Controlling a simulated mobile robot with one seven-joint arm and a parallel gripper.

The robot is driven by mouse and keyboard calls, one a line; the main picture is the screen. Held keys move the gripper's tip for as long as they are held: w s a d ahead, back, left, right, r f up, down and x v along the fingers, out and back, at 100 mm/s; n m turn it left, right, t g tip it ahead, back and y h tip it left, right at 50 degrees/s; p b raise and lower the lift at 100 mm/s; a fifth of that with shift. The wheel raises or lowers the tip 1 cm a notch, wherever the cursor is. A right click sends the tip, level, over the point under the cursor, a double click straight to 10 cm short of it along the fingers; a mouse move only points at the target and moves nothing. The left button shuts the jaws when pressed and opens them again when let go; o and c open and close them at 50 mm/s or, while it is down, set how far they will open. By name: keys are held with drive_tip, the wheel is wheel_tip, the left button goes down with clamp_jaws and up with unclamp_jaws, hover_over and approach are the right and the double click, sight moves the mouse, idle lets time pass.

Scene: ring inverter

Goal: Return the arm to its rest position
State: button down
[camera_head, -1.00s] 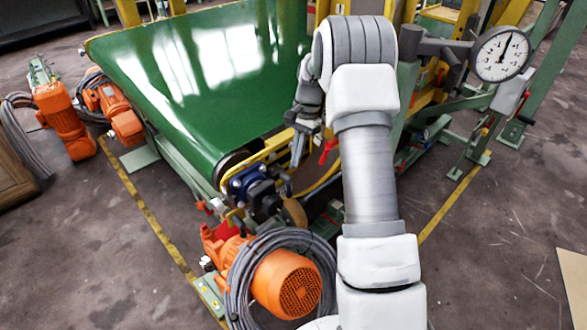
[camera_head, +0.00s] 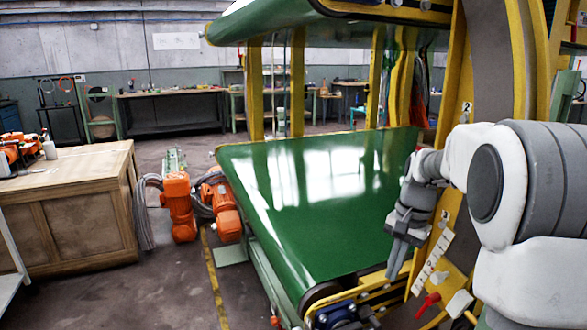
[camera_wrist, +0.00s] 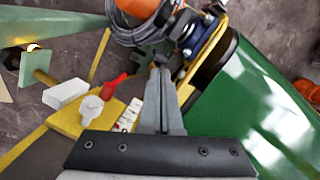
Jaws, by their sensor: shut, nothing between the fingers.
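My gripper (camera_head: 394,266) hangs with its fingers pointing down at the right of the head view, in front of the green conveyor belt (camera_head: 300,190) and its yellow frame. In the wrist view my gripper (camera_wrist: 160,75) has its two fingers together, with nothing between them. My arm is bent, with its large white and grey links filling the right side of the head view. The fingers appear close to the yellow side frame; I cannot tell the exact gap.
A red lever (camera_head: 427,304) and a white knob (camera_head: 459,303) sit beside the gripper on the yellow frame. Orange motors (camera_head: 179,207) stand left of the belt. A wooden cabinet (camera_head: 70,215) is at the left.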

drive_tip(key=s+a+r+n+t+h, duration=0.1)
drive_tip(key=s+a+r+n+t, duration=0.3)
drive_tip(key=s+r, duration=0.6)
drive_tip(key=s+a+f+n+t, duration=0.1)
drive_tip(key=s+a+n, duration=0.1)
drive_tip(key=s, duration=0.5)
drive_tip(key=s+a+f+n+t, duration=0.1)
drive_tip(key=s+a+f+n, duration=0.1)
drive_tip(key=s, duration=0.6)
wheel_tip(320, 180, up, 15)
drive_tip(key=p, duration=1.5)
drive_tip(key=shift+w+d+r, duration=0.15)
drive_tip(key=shift+d, duration=0.05)
